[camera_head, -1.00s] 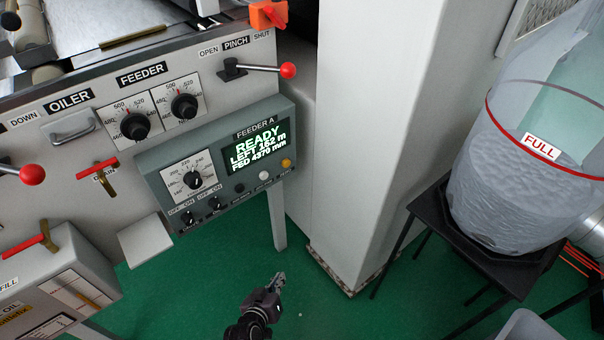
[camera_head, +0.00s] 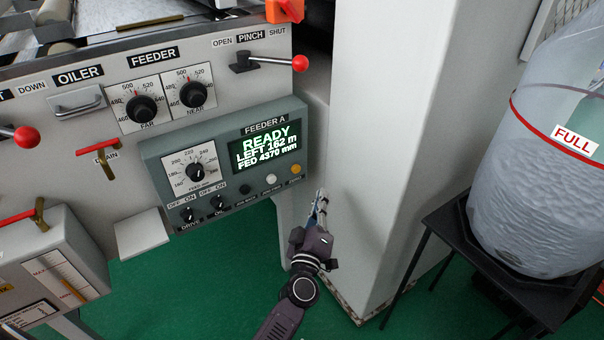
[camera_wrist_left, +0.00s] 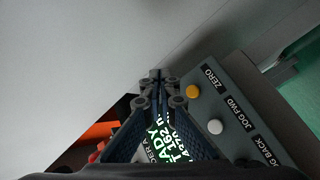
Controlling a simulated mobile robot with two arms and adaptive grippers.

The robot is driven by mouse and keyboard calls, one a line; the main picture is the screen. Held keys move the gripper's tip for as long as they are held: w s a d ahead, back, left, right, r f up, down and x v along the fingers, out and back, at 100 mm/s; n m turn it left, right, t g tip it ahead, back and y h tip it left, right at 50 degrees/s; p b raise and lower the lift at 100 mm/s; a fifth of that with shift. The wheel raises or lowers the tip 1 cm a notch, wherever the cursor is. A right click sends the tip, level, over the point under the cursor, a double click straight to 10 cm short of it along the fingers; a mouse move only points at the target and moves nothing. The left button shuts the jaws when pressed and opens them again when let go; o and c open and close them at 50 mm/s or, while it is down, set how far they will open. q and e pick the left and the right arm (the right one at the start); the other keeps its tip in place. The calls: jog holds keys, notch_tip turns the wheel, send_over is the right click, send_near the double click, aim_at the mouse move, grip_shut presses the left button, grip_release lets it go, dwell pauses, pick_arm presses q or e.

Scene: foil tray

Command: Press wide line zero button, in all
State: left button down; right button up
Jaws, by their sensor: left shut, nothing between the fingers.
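The zero button is a small yellow-orange button (camera_head: 296,169) at the right end of the button row on the grey-green FEEDER A panel (camera_head: 228,112). In the left wrist view the yellow button (camera_wrist_left: 192,91) sits beside a black ZERO label (camera_wrist_left: 209,77). The panel's screen (camera_head: 263,150) reads READY, LEFT 162 m, FED 4370 mm. My left gripper (camera_head: 321,196) is shut and empty, just right of and below the button in the head view, apart from it. In the left wrist view its closed fingertips (camera_wrist_left: 155,76) lie left of the button. My right gripper is not in view.
A white button (camera_wrist_left: 215,126) marked JOG FWD sits beside the yellow one. A pale column (camera_head: 385,130) stands right of the panel, close to my left gripper. A red-knobbed pinch lever (camera_head: 299,63) is above the panel.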

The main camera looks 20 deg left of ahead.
aim_at(296, 169)
pick_arm(q)
jog(key=shift+a, duration=0.1)
jog(key=w+a+b, duration=0.1)
jog(key=w+a, duration=0.4)
jog(key=a, duration=0.1)
jog(key=shift+w+a+b, duration=0.2)
jog(key=shift+a+b, duration=0.2)
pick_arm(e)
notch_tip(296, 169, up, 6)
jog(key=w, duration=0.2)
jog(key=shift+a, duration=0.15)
pick_arm(q)
jog(key=shift+a, duration=0.1)
dwell(0.7)
jog(key=shift+w+a, duration=0.2)
jog(key=shift+w, duration=0.05)
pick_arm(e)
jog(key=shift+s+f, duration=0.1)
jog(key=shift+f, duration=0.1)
